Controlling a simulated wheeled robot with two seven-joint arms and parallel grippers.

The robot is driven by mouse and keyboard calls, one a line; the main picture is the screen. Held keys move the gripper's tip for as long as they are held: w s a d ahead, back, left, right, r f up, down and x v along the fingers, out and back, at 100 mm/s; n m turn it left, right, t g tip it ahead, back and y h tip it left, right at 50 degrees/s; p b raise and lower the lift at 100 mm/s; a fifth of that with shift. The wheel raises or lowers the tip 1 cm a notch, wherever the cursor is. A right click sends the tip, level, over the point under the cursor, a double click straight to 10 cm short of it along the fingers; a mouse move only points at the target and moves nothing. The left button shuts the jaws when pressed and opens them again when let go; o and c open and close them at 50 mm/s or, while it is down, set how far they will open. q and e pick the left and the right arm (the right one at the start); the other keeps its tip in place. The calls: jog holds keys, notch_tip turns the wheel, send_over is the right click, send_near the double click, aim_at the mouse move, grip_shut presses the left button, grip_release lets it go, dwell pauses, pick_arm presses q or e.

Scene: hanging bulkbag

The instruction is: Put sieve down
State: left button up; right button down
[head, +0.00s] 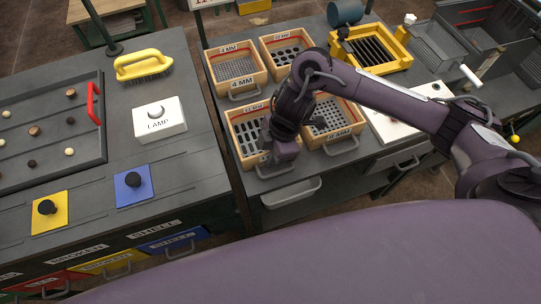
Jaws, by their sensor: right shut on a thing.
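Several wooden-framed sieves stand together on the grey bench in the head view. The front left sieve (244,133) has long slots. My right gripper (281,157) is at its front right corner, by its grey handle, and is shut on it. My wrist hides part of this sieve, and I cannot tell whether it touches the bench. The front right sieve (326,117) has small round holes. The back left sieve (236,70), labelled 4 MM, has a fine mesh. The back right sieve (287,50) has large round holes. My left gripper is out of view.
A pale tray (291,193) sits below the bench's front edge. The left bench holds a lamp box (159,122), a yellow brush (143,66) and a dark tray (52,135).

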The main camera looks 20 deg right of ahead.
jog(key=shift+f, duration=0.15)
jog(key=c, duration=1.6)
grip_release()
jog(key=shift+o, duration=0.2)
jog(key=shift+r, duration=0.25)
jog(key=p+v, duration=0.3)
jog(key=v, duration=0.8)
jog(key=shift+d+r, duration=0.15)
jog(key=shift+r, duration=0.2)
